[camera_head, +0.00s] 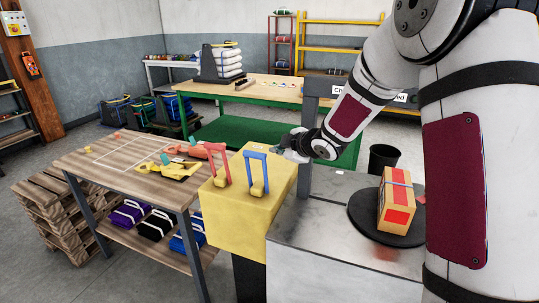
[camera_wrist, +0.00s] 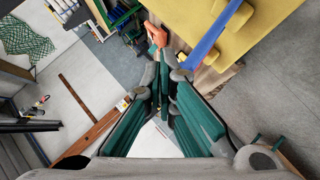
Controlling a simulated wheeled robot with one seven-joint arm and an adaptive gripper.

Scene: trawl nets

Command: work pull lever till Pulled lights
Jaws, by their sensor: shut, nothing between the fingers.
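A yellow box (camera_head: 233,207) carries two levers with yellow feet: a red one (camera_head: 220,162) at left and a blue one (camera_head: 256,170) at right. Both stand upright. Small labels on the box are too small to read, so I cannot tell which is the pull lever. A sign (camera_head: 401,97) is mostly hidden behind my arm; no lit "Pulled" shows. My gripper (camera_head: 297,146) is shut and empty, to the right of and beyond the blue lever. In the wrist view, my fingertips (camera_wrist: 165,72) are close to the blue lever (camera_wrist: 212,36), with the box (camera_wrist: 262,35) beyond.
A wooden table (camera_head: 115,150) with yellow and red tools is left of the box. A grey counter (camera_head: 330,235) at right bears a dark round plate (camera_head: 365,225) with a taped carton (camera_head: 396,200). A grey post (camera_head: 305,180) rises close to my gripper. A green-framed bench (camera_head: 270,90) stands behind.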

